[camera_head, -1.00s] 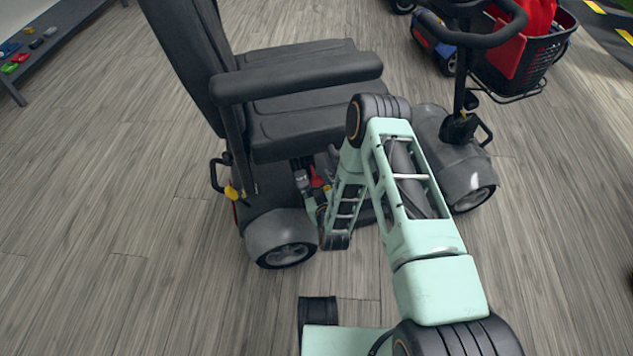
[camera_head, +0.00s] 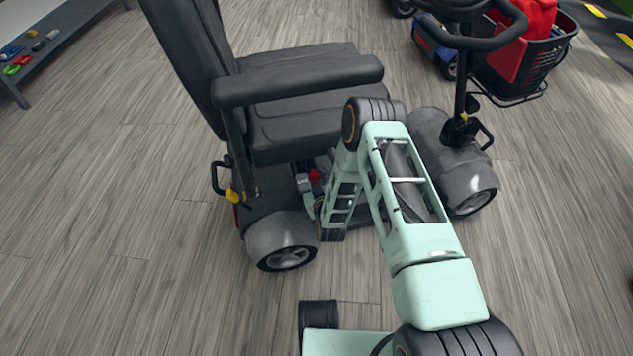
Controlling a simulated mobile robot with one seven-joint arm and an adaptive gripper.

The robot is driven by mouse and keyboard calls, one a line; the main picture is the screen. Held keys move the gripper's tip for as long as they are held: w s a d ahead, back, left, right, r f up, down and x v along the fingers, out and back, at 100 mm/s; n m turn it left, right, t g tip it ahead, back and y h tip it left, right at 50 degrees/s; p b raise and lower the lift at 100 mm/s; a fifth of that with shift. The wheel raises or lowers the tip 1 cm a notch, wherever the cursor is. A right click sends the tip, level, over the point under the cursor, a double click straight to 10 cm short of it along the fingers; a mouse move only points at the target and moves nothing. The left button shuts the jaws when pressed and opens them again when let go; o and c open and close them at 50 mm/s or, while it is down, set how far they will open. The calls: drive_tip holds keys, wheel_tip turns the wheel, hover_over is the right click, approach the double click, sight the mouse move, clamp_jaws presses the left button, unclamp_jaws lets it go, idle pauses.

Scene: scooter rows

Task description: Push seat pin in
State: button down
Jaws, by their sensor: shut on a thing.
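The grey scooter (camera_head: 285,236) stands side-on in front of me, with its black seat (camera_head: 300,118) on top. A small red part (camera_head: 315,176), which looks like the head of the seat pin, shows under the seat at the seat post. My gripper (camera_head: 307,181) is low under the seat's near edge, right at the red part, and is shut on it. My forearm and the seat's shadow hide most of the fingers and the pin's shaft. I cannot tell how deep the pin sits.
The armrest (camera_head: 300,80) and seat edge overhang my gripper. A yellow knob (camera_head: 232,195) sits at the scooter's rear. The front tiller (camera_head: 461,90) rises right of my arm. Another scooter with a black basket (camera_head: 525,72) stands behind.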

drive_tip(key=shift+w+r, duration=0.1)
drive_tip(key=shift+w, duration=0.1)
drive_tip(key=c, duration=1.4)
unclamp_jaws()
drive_tip(key=shift+c, duration=0.2)
drive_tip(key=v, duration=1.2)
drive_tip(key=shift+a, duration=0.1)
